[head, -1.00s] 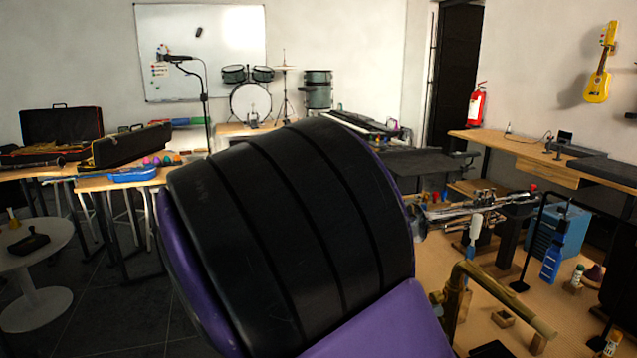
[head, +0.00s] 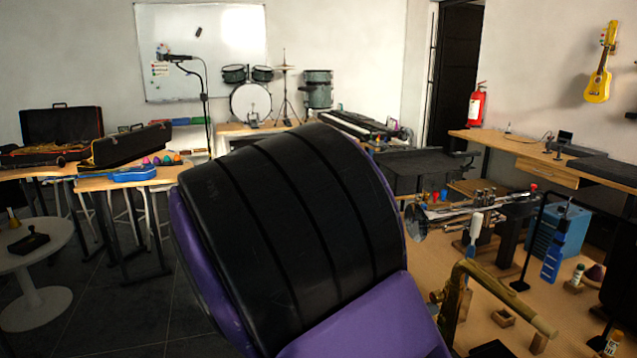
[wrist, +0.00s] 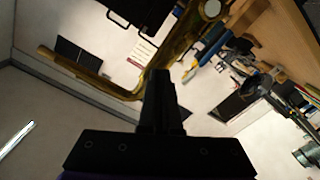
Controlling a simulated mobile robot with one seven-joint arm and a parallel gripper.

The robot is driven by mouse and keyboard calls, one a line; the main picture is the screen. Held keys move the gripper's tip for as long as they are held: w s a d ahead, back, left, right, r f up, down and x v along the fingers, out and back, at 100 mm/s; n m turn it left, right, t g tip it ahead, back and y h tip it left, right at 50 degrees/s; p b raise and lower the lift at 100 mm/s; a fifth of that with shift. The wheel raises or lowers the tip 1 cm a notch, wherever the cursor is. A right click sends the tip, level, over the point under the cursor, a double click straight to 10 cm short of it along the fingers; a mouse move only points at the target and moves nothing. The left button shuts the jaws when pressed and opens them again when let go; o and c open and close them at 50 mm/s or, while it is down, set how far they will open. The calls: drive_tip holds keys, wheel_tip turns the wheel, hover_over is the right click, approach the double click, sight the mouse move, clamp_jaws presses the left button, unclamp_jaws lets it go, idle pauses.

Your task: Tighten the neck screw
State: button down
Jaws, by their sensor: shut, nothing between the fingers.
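A brass saxophone neck (head: 505,298) shows at the lower right of the head view, angling down to a pale cork end. A brass body section (head: 452,305) stands below its bend, partly hidden by my arm. In the wrist view the brass tube (wrist: 95,82) curves across the upper left, just beyond my gripper (wrist: 160,78). My gripper is shut and empty, its dark fingers close to the brass; I cannot tell whether they touch. The neck screw cannot be made out. My gripper is hidden in the head view.
A trumpet (head: 470,210) rests on a stand behind the saxophone.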

drive_tip(key=shift+s+a+f, duration=0.1)
drive_tip(key=shift+a+f, duration=0.1)
drive_tip(key=shift+a, duration=0.05)
drive_tip(key=shift+v, duration=2.7)
drive_tip(key=shift+s+a, duration=0.1)
